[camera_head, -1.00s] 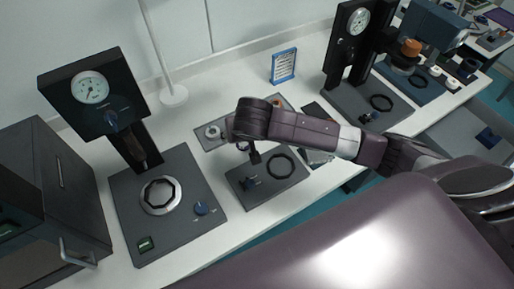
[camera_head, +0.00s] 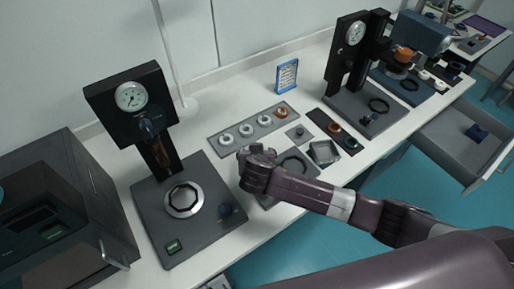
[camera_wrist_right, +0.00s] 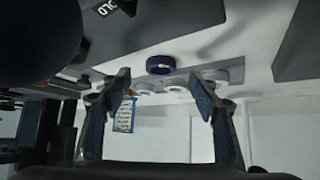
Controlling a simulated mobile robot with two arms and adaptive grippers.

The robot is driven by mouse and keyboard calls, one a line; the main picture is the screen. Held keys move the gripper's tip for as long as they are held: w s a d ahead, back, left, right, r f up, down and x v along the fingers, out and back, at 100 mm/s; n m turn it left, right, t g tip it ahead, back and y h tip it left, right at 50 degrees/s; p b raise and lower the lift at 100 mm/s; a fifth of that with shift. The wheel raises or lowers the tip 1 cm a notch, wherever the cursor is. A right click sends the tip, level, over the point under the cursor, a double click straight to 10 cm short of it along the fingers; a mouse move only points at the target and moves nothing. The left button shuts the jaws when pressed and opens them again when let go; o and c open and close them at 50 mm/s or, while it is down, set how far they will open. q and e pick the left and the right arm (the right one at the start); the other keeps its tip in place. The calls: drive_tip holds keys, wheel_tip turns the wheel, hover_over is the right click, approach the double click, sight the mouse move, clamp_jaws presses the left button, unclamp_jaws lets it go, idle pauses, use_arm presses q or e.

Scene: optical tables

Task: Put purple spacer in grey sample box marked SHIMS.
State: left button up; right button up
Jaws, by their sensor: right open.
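The purple spacer (camera_wrist_right: 160,64) is a short ring in the right wrist view, beyond and between the spread fingers of my right gripper (camera_wrist_right: 160,88), not touching them. In the head view my right gripper (camera_head: 258,170) is over the bench at the near side of the ring tray, and I cannot make out the purple spacer there; the arm may hide it. An open grey box (camera_head: 325,153) stands on the bench to the right of my gripper; it looks empty, and no marking is legible. My left gripper is not in view.
A grey tray (camera_head: 213,143) holds white rings and an orange one behind my gripper. A gauge stand (camera_head: 145,105) is at left, another (camera_head: 352,58) at right. A dark mat (camera_head: 318,115) with small rings lies beside the box. A blue-framed card (camera_head: 287,76) stands behind.

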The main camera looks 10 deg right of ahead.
drive_tip(key=x, duration=0.1)
drive_tip(key=p+x, duration=0.1)
drive_tip(key=x, duration=0.1)
drive_tip(key=shift+w+r, duration=0.2)
drive_tip(key=shift+r, duration=0.05)
drive_tip(key=shift+w+d+f, duration=0.1)
drive_tip(key=shift+w+f, duration=0.35)
drive_tip(key=shift+f, duration=0.05)
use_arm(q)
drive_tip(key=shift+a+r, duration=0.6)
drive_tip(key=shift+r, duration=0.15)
use_arm(e)
drive_tip(key=c, duration=1.2)
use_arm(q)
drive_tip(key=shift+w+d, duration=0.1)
use_arm(e)
drive_tip(key=shift+c, duration=0.2)
drive_tip(key=shift+r, duration=0.1)
